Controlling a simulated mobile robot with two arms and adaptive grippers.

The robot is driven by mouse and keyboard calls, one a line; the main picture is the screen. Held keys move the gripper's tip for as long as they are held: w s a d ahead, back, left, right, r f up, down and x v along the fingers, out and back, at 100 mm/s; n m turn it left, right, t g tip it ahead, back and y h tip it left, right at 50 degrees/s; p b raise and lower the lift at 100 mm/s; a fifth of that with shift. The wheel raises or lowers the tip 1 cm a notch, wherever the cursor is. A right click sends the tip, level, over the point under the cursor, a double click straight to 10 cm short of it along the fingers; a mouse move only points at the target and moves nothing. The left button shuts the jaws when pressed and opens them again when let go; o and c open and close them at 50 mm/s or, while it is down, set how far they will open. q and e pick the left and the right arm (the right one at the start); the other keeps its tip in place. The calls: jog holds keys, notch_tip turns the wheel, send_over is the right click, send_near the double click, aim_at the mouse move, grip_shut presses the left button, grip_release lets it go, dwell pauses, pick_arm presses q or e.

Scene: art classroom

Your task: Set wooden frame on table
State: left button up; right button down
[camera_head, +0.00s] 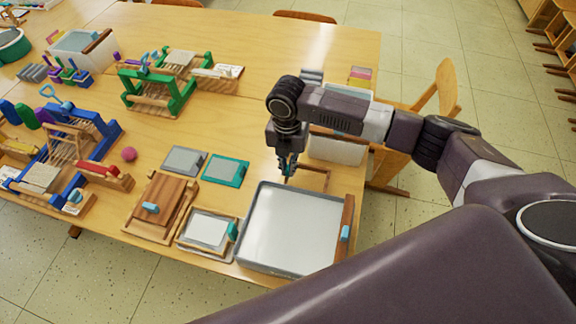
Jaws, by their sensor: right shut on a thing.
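My right gripper (288,170) points down over the right part of the table (240,120). It is shut on a small wooden frame (314,170), whose thin brown bars show just right of the fingertips. The frame is beyond the far edge of a grey tray (290,225) with a pale inside. Part of the frame is hidden by the gripper, and I cannot tell whether it touches the table. My left gripper is not in view.
A framed screen (208,230), a wooden board (158,208) and two flat panels (225,170) lie left of the tray. A white bin (336,148) stands behind the frame. Green and blue racks (158,92) fill the left. Bare tabletop lies at the centre.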

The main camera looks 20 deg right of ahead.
jog(key=shift+f+p, duration=0.15)
jog(key=shift+p, duration=0.15)
dwell(0.7)
jog(key=shift+f, duration=0.45)
dwell(0.5)
jog(key=shift+p, duration=0.35)
dwell(0.5)
jog(key=shift+f, duration=0.25)
dwell(0.4)
jog(key=shift+f, duration=0.3)
dwell(0.8)
jog(key=shift+f, duration=0.45)
dwell(0.7)
jog(key=c, duration=2)
grip_release()
